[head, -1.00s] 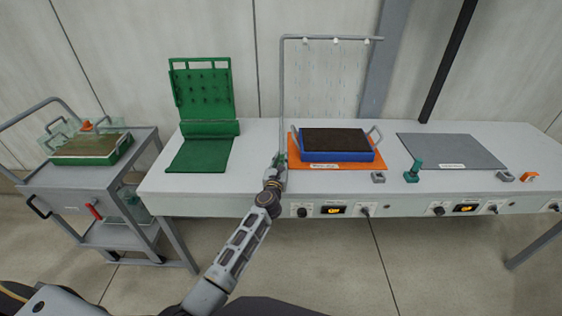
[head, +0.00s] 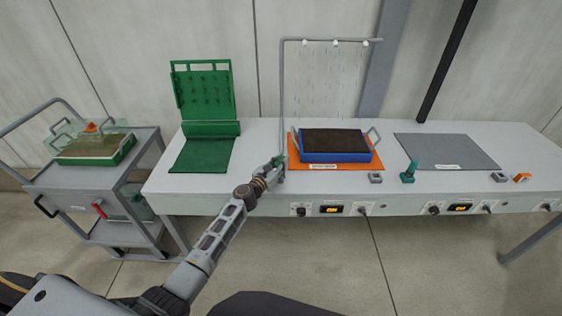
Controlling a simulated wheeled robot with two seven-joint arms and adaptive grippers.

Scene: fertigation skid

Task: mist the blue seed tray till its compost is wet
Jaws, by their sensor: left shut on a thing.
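The blue seed tray (head: 337,156), filled with dark brown compost (head: 333,140), sits on an orange mat (head: 370,167) on the bench. A grey pipe (head: 282,90) rises left of it and bends over it, with three white nozzles (head: 335,42) along its arm. Faint bluish streaks show in the air under the nozzles. My left gripper (head: 277,167) is at the foot of the pipe, shut on a small green tap handle (head: 281,159) mostly hidden by the fingers. My right gripper is out of view.
A second teal tap (head: 409,173) stands by a grey mat (head: 445,150) at right. A green rack and mat (head: 202,153) lie at left. A trolley (head: 75,192) holds a green tray (head: 97,158). Knobs and a lit orange display (head: 331,209) line the bench front.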

